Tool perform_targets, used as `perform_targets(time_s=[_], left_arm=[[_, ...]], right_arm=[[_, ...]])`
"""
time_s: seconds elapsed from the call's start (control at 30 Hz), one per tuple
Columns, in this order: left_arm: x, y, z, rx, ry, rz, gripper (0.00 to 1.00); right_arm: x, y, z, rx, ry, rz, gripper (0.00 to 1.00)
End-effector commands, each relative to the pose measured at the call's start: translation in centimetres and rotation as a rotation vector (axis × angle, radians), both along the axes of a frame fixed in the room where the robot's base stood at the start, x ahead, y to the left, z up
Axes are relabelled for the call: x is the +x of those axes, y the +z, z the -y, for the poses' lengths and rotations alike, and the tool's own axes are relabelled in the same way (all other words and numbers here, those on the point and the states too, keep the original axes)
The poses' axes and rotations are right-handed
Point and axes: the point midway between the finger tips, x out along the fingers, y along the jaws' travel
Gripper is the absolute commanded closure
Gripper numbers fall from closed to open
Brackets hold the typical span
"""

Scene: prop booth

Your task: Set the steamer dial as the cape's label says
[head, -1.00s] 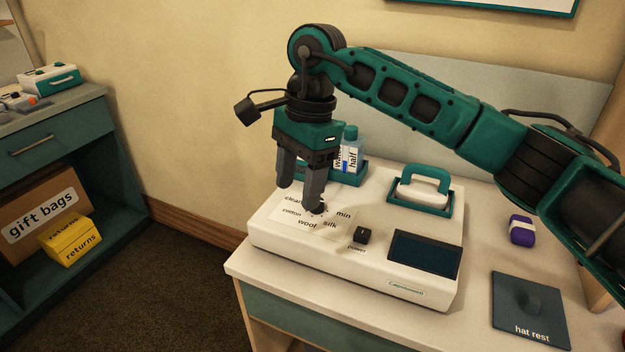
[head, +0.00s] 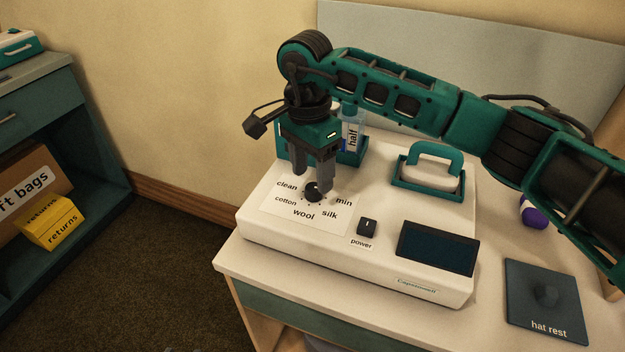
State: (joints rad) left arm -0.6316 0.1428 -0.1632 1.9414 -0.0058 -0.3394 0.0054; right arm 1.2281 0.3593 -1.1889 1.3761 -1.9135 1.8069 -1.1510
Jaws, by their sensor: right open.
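The white steamer (head: 375,284) stands on the table, with a round black dial (head: 313,192) on its top at the left. Printed labels clean, cotton, wool, silk and min ring the dial. I cannot tell which label its pointer faces. My right gripper (head: 311,181) points down at the dial with its fingers apart. The fingertips overlap the dial's far side in the picture; I cannot tell whether they touch it. The steamer's screen (head: 438,248) is dark, and a black power switch (head: 367,227) sits beside it. The cape and its label are not in view. My left gripper is not in view.
A teal holder with bottles (head: 352,135) stands behind the gripper. A teal-handled iron-like piece (head: 436,160) sits at the steamer's back right. A hat rest plate (head: 545,318) and a purple item (head: 533,212) lie right. A shelf with boxes (head: 50,222) stands left.

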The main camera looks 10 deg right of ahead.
Motion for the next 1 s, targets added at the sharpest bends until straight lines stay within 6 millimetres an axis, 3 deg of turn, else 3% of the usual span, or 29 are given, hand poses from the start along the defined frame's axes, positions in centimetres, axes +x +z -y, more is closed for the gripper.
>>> perform_targets(time_s=[0.2,0.57,1.0], left_arm=[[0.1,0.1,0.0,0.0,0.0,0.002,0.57],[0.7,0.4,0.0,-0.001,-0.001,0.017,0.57],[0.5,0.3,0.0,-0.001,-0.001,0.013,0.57]], right_arm=[[-0.2,-2.6,0.1,0.0,-0.001,-0.001,0.41],[-0.1,-3.0,0.1,0.0,0.0,0.001,0.41],[-0.2,-3.0,0.1,0.0,0.0,0.001,0.82]])
